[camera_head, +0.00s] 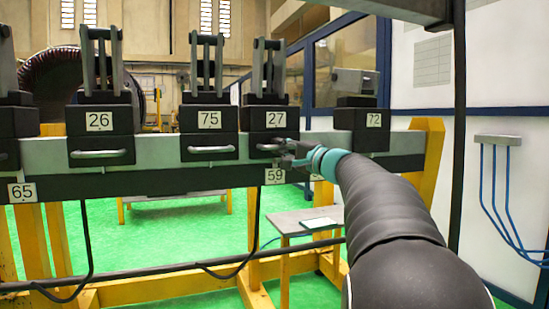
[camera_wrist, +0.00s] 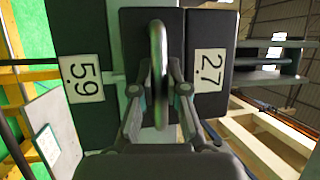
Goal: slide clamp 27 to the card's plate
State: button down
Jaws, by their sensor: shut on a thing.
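Clamp 27 (camera_head: 254,125) is a black block with an upright fork-like lever, sitting on the pale rail (camera_head: 160,151). Its number label also shows in the wrist view (camera_wrist: 210,70). My gripper (camera_head: 288,154) is at the front of the clamp. In the wrist view my gripper (camera_wrist: 160,92) has its two fingers closed on the clamp's metal handle (camera_wrist: 157,50). Plate 59 (camera_head: 275,176) is on the dark band just below clamp 27, about in line with it. Plate 65 (camera_head: 21,192) is at the far left. A white card (camera_head: 319,223) lies on the small table; its print is unreadable here.
Clamp 75 (camera_head: 209,138) stands to the left of clamp 27 with a small gap, and clamp 26 (camera_head: 100,138) is farther left. Clamp 72 (camera_head: 362,137) is to the right, with bare rail between. My arm covers part of the band there.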

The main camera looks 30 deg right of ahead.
jog(key=shift+d, duration=0.2)
jog(key=c, duration=1.2)
grip_release()
jog(key=shift+s, duration=0.1)
jog(key=v, duration=1.2)
